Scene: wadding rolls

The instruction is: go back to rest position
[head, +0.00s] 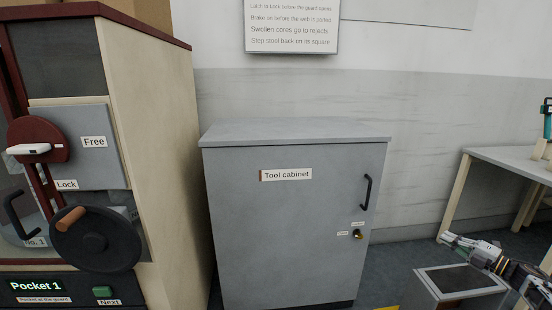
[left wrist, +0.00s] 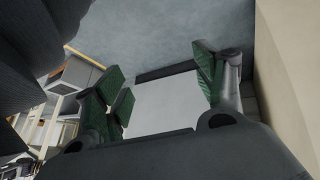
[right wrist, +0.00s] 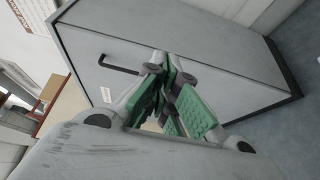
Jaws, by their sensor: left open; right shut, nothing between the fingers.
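My right gripper (head: 450,240) is at the right of the head view, low in front of the side table and above a grey box-like stand. In the right wrist view its green-padded fingers (right wrist: 170,98) are together with nothing held. The tool cabinet stands beyond them there. My left gripper is outside the head view. In the left wrist view its green-padded fingers (left wrist: 165,88) are spread apart and empty, with a pale grey panel and the floor beyond.
The grey tool cabinet (head: 285,220) stands closed in the middle. A machine with a dark handwheel (head: 96,238) and a Free/Lock lever (head: 38,142) stands at left. A side table (head: 505,160) and a grey box-like stand (head: 462,279) are at right. Some floor between is clear.

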